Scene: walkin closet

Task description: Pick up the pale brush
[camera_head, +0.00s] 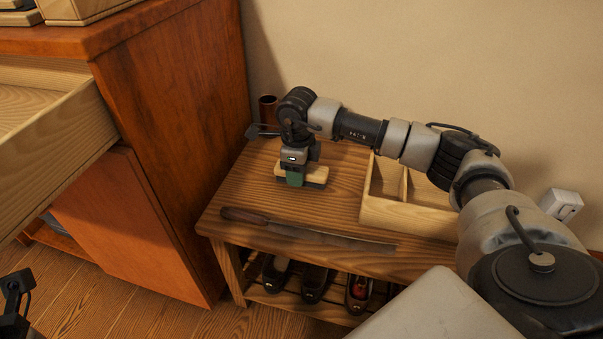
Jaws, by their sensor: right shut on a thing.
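The pale brush (318,174) is a light wooden block with a dark underside, on the small wooden bench (232,190). My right gripper (295,178) points down over it from above and is shut on it near the middle. The green finger hides part of its near side. The brush looks level and at the bench top; I cannot tell whether there is a gap beneath it. My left gripper (15,290) shows only in part at the lower left edge, and its jaws are not clear.
A long tool with a brown handle (245,216) lies along the bench front. A divided wooden box (405,217) stands right of the brush, and a brown cup (268,108) behind. Several shoes (314,283) sit below. An orange-brown cabinet (175,110) with an open drawer flanks the left.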

